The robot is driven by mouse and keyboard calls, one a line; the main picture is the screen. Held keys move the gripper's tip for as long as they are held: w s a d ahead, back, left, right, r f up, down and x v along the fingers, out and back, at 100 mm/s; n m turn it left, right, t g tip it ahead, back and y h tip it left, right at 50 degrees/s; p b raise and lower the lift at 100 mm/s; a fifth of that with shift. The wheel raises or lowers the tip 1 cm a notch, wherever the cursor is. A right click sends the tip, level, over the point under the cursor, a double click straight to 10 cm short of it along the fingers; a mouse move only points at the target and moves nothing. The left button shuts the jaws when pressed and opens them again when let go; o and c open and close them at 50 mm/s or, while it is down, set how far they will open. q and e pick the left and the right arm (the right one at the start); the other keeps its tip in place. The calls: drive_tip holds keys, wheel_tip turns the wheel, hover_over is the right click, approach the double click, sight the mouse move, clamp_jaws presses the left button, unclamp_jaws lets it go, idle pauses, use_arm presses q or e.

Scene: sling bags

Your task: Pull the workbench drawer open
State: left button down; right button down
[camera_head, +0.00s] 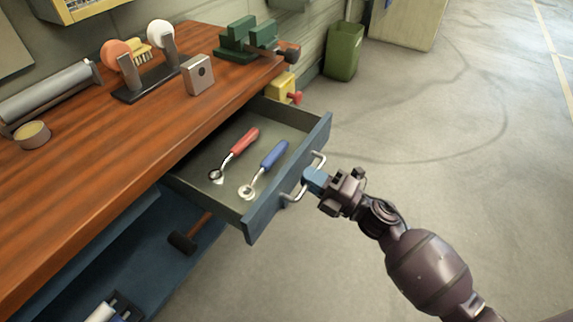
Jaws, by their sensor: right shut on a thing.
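The workbench (130,160) has a reddish-brown wooden top and fills the left of the head view. Its blue drawer (262,212) is pulled out, with its grey inside showing. A red-handled wrench (240,143) and a blue-handled wrench (270,162) lie in it. A silver bar handle (291,197) is on the drawer front. My right gripper (311,180) is at this handle, shut on it; the fingertips partly hide the handle's middle. My left gripper is out of view.
A green vise (243,38), a grey box (198,75) and a grinder (145,62) stand on the bench top. A hammer (185,240) lies on the lower shelf (150,262). A green bin (343,50) stands beyond the bench. The floor right of the drawer is clear.

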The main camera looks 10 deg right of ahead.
drive_tip(key=v, duration=0.4)
drive_tip(key=shift+s+d+r, duration=0.1)
drive_tip(key=shift+d+r, duration=0.05)
drive_tip(key=shift+r, duration=0.2)
drive_tip(key=c, duration=1.2)
unclamp_jaws()
drive_tip(key=v, duration=1)
drive_tip(key=shift+s+d+p, duration=0.3)
drive_tip(key=shift+f, duration=0.15)
